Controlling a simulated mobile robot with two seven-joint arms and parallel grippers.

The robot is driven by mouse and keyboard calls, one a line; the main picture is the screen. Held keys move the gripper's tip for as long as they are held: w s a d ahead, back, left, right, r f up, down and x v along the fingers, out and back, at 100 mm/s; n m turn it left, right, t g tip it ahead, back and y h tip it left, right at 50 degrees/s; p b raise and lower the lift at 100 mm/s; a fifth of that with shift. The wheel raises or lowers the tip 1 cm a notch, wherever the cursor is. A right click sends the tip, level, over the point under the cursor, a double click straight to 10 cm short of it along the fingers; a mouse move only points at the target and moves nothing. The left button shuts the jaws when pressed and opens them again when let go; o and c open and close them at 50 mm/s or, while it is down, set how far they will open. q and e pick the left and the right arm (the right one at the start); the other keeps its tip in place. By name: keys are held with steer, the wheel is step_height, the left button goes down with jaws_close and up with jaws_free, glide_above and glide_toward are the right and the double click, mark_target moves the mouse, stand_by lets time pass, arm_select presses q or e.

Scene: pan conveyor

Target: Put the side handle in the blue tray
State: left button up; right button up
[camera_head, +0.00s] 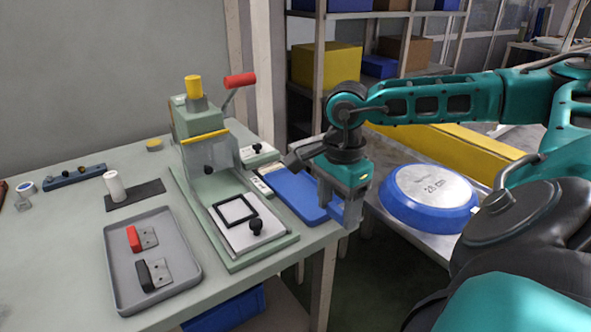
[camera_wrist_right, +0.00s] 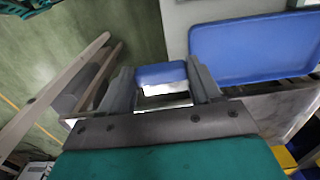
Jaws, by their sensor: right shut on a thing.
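My right gripper (camera_head: 348,215) points down at the right edge of the work table, just right of the blue tray (camera_head: 290,190). In the wrist view the gripper (camera_wrist_right: 161,80) is shut on a blue side handle (camera_wrist_right: 160,72) with a pale metal part below it. The handle is beside the blue tray (camera_wrist_right: 255,45), apart from it in that picture. The visible tray floor is empty. My left gripper is not in view.
A grey tray (camera_head: 120,285) holds a red handle (camera_head: 134,238) and a black handle (camera_head: 145,276). A press fixture (camera_head: 208,150) with a red lever stands left of the blue tray. A blue pan (camera_head: 430,208) lies upside down on the metal surface at right.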

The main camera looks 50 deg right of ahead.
steer(key=p, duration=0.1)
glide_above(287, 192)
steer(key=shift+s, duration=0.1)
step_height(287, 192, down, 3)
steer(key=shift+r, duration=0.1)
steer(key=shift+f, duration=0.5)
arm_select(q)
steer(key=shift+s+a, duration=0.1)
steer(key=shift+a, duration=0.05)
arm_select(e)
steer(key=o, duration=1.1)
steer(key=shift+c, duration=0.2)
